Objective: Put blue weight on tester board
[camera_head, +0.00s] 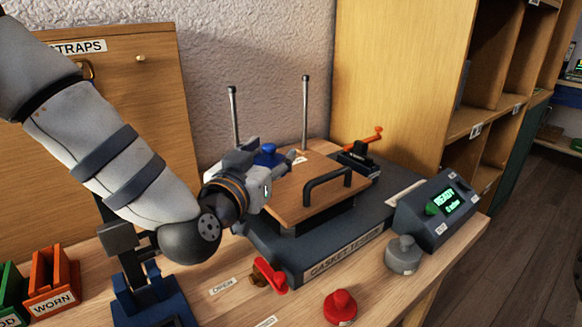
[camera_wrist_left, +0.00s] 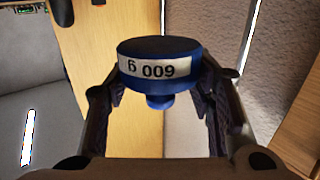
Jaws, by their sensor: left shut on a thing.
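The blue weight (camera_head: 267,151) is between the fingers of my left gripper (camera_head: 281,161), which is shut on it. In the left wrist view the blue weight (camera_wrist_left: 160,57) shows a white label, inverted, that seems to read 600 g. Its narrow knob sits between the two fingers. The tester board (camera_head: 310,200) is a flat wooden plate with a black handle (camera_head: 327,188) on the grey gasket tester (camera_head: 345,238). The weight appears over or beside the board's rear left part; I cannot tell whether they touch. My right gripper is not in view.
A grey weight (camera_head: 403,254) and a red weight (camera_head: 340,307) stand on the bench in front. A red-handled lever (camera_head: 268,274) is at the tester's front left. Two metal posts (camera_head: 305,112) rise behind the board. A display box (camera_head: 437,212) reads READY at right.

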